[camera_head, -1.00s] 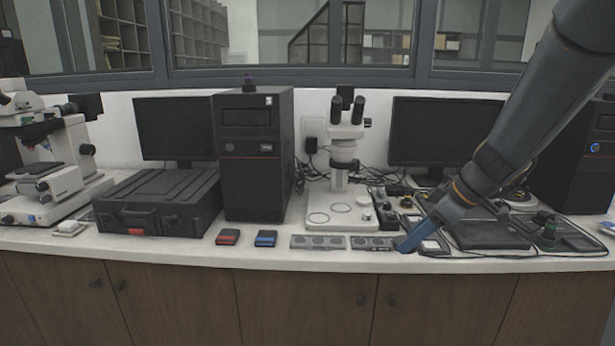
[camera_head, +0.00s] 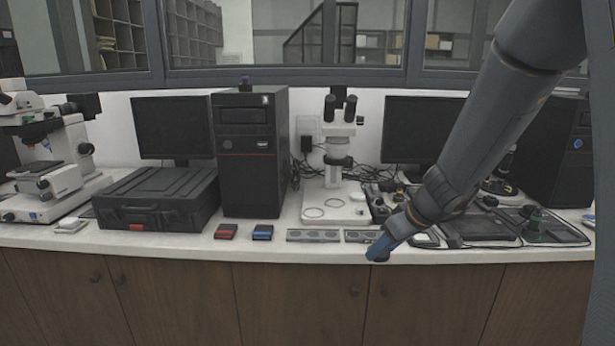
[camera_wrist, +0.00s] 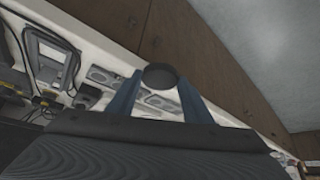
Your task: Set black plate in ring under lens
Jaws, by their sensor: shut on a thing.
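My gripper (camera_wrist: 160,98) is shut on the black plate (camera_wrist: 160,76), a small dark round disc between its two blue fingers in the wrist view. In the head view my gripper (camera_head: 378,252) is at the bench's front edge, right of centre, and the plate is a small dark shape at its tip. The microscope (camera_head: 338,130) stands behind and to the left of my gripper. Its white base has two rings, a left ring (camera_head: 313,212) and a right ring (camera_head: 335,203). The lens (camera_head: 338,160) is above the base. The plate is apart from both rings.
A grey strip with round wells (camera_head: 313,236) lies in front of the microscope base. Red (camera_head: 226,231) and blue (camera_head: 263,232) boxes lie left of it. A black computer tower (camera_head: 251,150) stands left of the microscope. Cables and small devices crowd its right side.

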